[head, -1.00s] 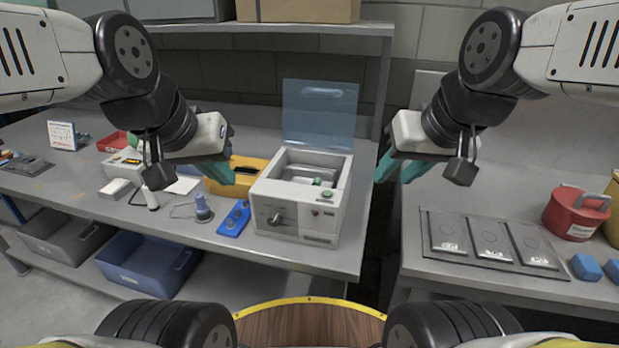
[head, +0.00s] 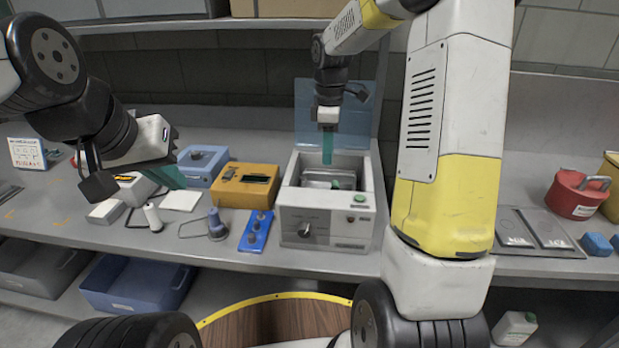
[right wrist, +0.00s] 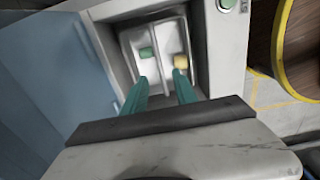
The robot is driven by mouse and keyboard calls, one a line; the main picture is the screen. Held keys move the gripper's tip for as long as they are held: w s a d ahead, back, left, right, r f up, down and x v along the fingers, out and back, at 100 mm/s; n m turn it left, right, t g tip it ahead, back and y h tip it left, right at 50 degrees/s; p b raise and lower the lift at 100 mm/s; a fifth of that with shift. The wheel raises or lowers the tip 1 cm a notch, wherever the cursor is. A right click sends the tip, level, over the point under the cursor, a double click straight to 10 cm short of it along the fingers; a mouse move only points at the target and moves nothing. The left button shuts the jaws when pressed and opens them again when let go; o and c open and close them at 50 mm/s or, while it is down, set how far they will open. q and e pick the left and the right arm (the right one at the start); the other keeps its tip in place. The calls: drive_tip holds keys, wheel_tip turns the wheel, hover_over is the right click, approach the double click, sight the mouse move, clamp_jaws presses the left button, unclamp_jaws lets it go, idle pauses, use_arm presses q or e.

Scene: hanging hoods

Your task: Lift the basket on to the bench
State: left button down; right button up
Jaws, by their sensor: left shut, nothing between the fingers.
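A white box-shaped machine (head: 325,222) with an open tank stands on the grey bench (head: 190,232), its translucent blue lid (head: 305,115) raised behind. A pale metal basket (head: 316,177) sits inside the tank, with a small green piece (head: 337,184). In the right wrist view the basket (right wrist: 160,72) shows a green piece (right wrist: 147,52) and a yellow piece (right wrist: 181,62). My right gripper (head: 327,162) points down over the tank; its teal fingers (right wrist: 162,80) are apart with nothing visibly held. My left gripper (head: 178,183) is shut and empty, above the bench at left.
A blue block with knobs (head: 256,230), a yellow box (head: 246,186) and a light-blue box (head: 203,165) stand left of the machine. A red container (head: 577,195) stands on the right bench. My right arm hides the gap between benches.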

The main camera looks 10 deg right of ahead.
sight(329, 174)
drive_tip(key=f, duration=0.7)
drive_tip(key=shift+s+d+f, duration=0.1)
drive_tip(key=shift+d+f, duration=0.15)
drive_tip(key=shift+d, duration=0.05)
clamp_jaws()
idle(1.1)
